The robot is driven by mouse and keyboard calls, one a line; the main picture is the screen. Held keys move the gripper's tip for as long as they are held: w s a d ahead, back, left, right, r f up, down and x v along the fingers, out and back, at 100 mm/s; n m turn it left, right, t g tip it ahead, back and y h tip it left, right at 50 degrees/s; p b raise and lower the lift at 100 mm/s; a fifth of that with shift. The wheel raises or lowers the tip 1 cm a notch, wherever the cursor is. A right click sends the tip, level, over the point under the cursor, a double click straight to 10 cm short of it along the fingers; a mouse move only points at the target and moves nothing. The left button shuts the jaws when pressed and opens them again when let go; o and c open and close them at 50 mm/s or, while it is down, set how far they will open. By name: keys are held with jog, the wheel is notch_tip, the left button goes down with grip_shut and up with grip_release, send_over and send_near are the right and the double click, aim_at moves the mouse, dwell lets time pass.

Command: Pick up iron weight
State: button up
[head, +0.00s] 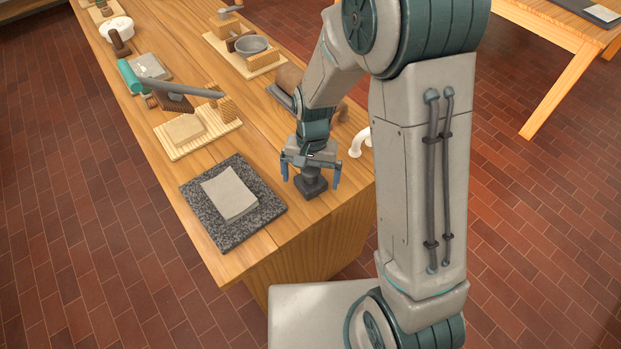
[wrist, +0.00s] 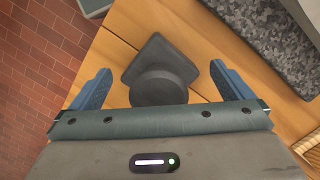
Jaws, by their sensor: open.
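The iron weight (head: 311,183) is a dark grey block with a square base and a round knob on top. It stands upright on the wooden table near its right end. In the wrist view the iron weight (wrist: 160,72) shows its square base and round top. My gripper (head: 311,178) is open, pointing down just above the weight. In the wrist view the blue fingers of my gripper (wrist: 162,90) are on either side of the knob, with a gap on both sides. I cannot tell how far down the fingertips reach.
A speckled granite slab (head: 208,222) with grey sheets (head: 230,194) on it lies left of the weight. A white curved handle-like thing (head: 359,142) and a brown loaf-shaped object (head: 289,78) are behind. The table's front edge is close. Bare wood (head: 262,158) lies between slab and weight.

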jog(key=c, duration=1.6)
jog(key=shift+r, duration=0.15)
